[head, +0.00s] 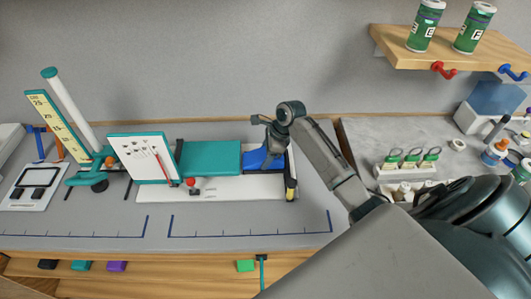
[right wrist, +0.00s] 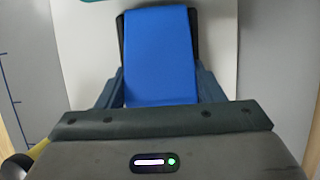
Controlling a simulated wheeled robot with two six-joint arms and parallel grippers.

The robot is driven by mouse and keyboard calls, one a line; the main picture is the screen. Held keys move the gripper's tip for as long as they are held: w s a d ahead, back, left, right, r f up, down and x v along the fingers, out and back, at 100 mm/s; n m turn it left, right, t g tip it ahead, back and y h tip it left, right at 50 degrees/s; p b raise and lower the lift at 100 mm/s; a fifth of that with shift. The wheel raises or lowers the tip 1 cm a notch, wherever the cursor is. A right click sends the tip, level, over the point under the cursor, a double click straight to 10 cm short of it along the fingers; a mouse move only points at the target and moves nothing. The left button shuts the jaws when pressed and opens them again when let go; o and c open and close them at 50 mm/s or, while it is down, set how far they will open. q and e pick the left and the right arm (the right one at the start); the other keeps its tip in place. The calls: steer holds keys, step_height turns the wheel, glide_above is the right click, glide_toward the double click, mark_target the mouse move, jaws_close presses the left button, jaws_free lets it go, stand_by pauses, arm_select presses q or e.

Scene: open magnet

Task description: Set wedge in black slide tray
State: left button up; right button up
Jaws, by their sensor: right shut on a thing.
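The blue wedge (head: 256,160) is at the right end of the long white base, beside the teal block. It also shows in the right wrist view (right wrist: 158,50). My right gripper (head: 269,148) points down over it and is shut on it, with a finger on each side. Dark edges of the black slide tray (right wrist: 197,35) show on both sides of the wedge's far part. The wedge lies over or in the tray; I cannot tell whether it rests on the tray floor. My left gripper is not in view.
The teal block (head: 211,158) lies left of the wedge on the white base (head: 240,188). A white board (head: 142,158) stands further left, near an inclined scale (head: 55,122). A rack with green-handled tools (head: 405,171) stands right. The front grey bench strip is clear.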

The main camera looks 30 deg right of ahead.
stand_by(0.3)
steer(key=o, duration=1.2)
steer(key=shift+c, duration=0.2)
steer(key=shift+d+r, duration=0.2)
steer(key=shift+r, duration=0.25)
steer(key=b+v, duration=0.2)
steer(key=v, duration=0.6)
steer(key=shift+s+d+r+b, duration=0.2)
steer(key=shift+r+b, duration=0.15)
steer(key=shift+s+r, duration=0.15)
steer(key=shift+r, duration=0.35)
